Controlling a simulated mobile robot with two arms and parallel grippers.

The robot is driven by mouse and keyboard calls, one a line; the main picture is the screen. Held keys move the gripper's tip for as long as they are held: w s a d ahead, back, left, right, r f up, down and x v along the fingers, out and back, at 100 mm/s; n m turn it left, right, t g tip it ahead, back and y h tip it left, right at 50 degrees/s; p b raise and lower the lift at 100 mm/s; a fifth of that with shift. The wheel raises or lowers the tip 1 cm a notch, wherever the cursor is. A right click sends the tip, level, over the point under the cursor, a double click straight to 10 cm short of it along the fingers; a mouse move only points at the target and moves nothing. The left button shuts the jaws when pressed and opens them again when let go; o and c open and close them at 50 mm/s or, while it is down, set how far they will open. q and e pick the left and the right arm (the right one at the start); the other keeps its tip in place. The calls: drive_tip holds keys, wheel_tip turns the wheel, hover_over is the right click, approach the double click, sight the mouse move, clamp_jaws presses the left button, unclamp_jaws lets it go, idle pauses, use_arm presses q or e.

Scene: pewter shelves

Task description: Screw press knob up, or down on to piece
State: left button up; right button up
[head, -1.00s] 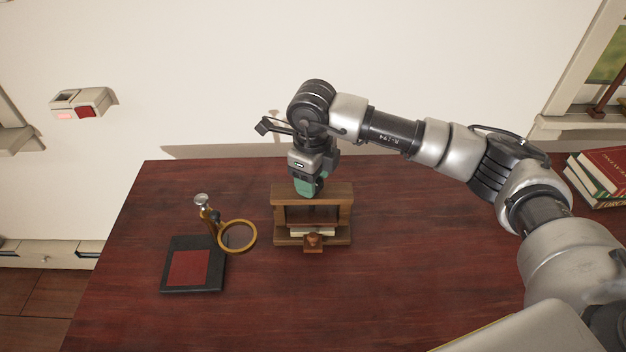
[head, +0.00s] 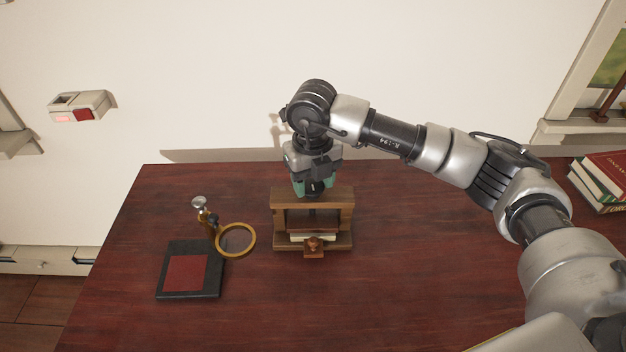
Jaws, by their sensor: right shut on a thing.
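A small wooden press (head: 341,198) stands on the dark red table, with an upper beam, two side posts and a base. My right gripper (head: 313,190) points straight down over the middle of the upper beam, its green fingers shut on the press knob, which they hide. A dark screw shaft shows in the opening under the beam. A pale flat piece (head: 298,238) lies low in the press, partly covered. My left gripper is not in view.
Left of the press stands a brass magnifier with a ring (head: 236,254), beside a black pad with a red centre (head: 186,272). Books (head: 603,180) are stacked at the far right. The wall is close behind; the table (head: 400,290) is clear in front and to the right.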

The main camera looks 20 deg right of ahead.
sight(313, 185)
drive_tip(key=shift+w+r, duration=0.1)
idle(0.3)
drive_tip(key=o, duration=0.9)
wheel_tip(313, 185, up, 11)
drive_tip(key=shift+f, duration=0.15)
